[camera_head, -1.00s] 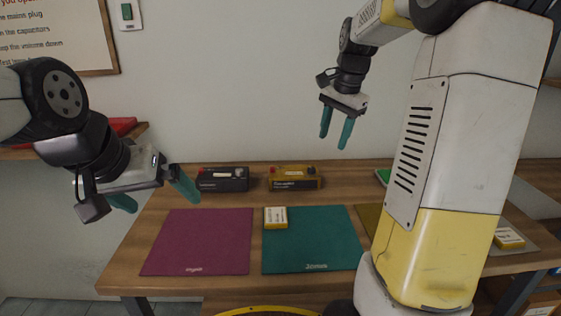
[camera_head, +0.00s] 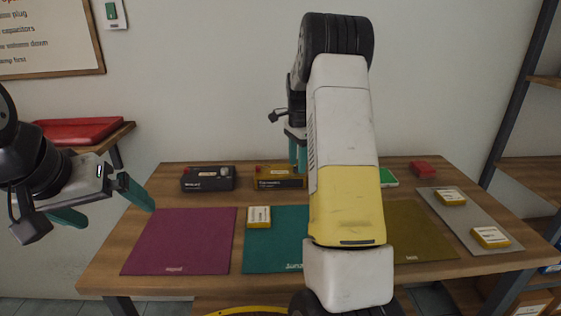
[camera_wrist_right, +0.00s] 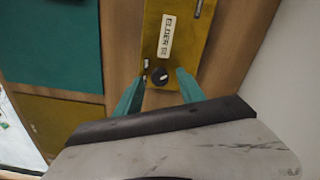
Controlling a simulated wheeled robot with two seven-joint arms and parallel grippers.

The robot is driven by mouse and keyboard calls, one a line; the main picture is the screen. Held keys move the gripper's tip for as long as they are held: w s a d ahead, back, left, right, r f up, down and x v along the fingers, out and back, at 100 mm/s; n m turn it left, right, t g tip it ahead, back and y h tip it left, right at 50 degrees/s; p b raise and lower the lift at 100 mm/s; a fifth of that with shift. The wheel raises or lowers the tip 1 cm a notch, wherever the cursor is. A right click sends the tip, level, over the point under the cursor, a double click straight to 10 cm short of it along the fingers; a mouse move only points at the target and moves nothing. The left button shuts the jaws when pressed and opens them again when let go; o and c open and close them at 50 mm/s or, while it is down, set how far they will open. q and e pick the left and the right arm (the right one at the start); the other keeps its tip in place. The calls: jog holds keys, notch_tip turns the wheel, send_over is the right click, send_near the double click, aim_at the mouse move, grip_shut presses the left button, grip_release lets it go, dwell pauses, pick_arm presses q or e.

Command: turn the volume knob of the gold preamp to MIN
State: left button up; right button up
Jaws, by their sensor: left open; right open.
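The gold preamp (camera_head: 275,184) stands at the back of the table, its right end hidden behind my right arm. The right wrist view shows its gold face (camera_wrist_right: 188,42) with a white label and a dark round volume knob (camera_wrist_right: 159,75) bearing a small light mark. My right gripper (camera_wrist_right: 160,80) is open, its teal fingertips on either side of the knob; I cannot tell whether they touch it. In the head view my right gripper (camera_head: 298,165) is partly hidden by its own arm. My left gripper (camera_head: 118,215) is open and empty, left of the table.
A black unit (camera_head: 208,178) stands just left of the gold preamp. Magenta (camera_head: 180,240), teal (camera_head: 265,250) and olive (camera_head: 420,230) mats lie in front. A yellow-and-white box (camera_head: 259,216) sits on the teal mat. A grey mat (camera_head: 470,228) at right holds two more.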

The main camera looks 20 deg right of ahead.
jog(key=shift+f, duration=0.45)
grip_shut()
